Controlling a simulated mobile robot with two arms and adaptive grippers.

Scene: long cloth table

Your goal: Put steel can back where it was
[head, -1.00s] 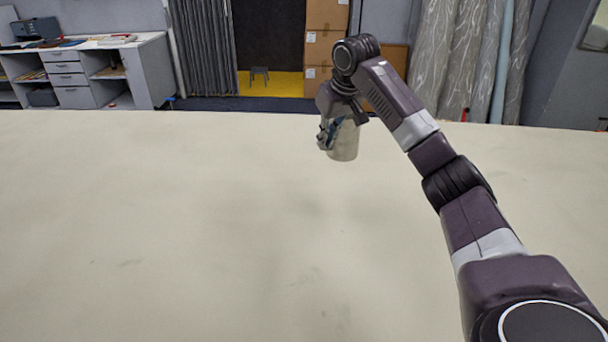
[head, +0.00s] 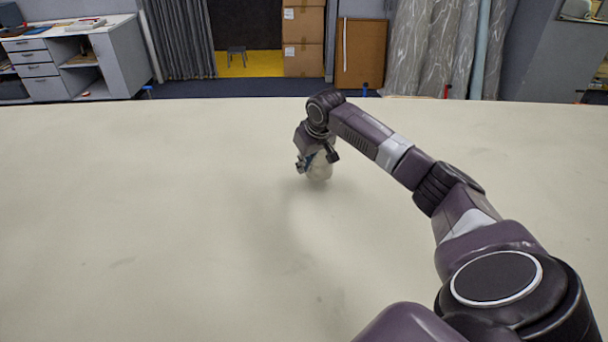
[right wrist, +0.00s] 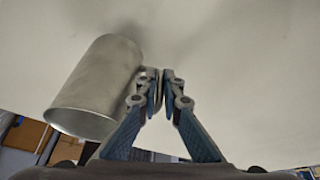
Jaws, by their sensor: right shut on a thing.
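The steel can (head: 320,169) is a pale grey cylinder at or just above the far middle of the cloth table (head: 180,220). My right gripper (head: 304,164) is at its left side and partly hides it in the head view. In the right wrist view the can (right wrist: 97,88) lies left of the fingers and slants, with its rim toward the camera. The fingertips (right wrist: 161,76) are close together at the can's side, shut on it. Whether the can touches the cloth is unclear. My left gripper is not in view.
The table around the can is bare, with wide free room to the left and in front. Its far edge lies beyond the can. Behind stand a grey cabinet (head: 75,62), cardboard boxes (head: 303,40) and rolls of material (head: 440,45).

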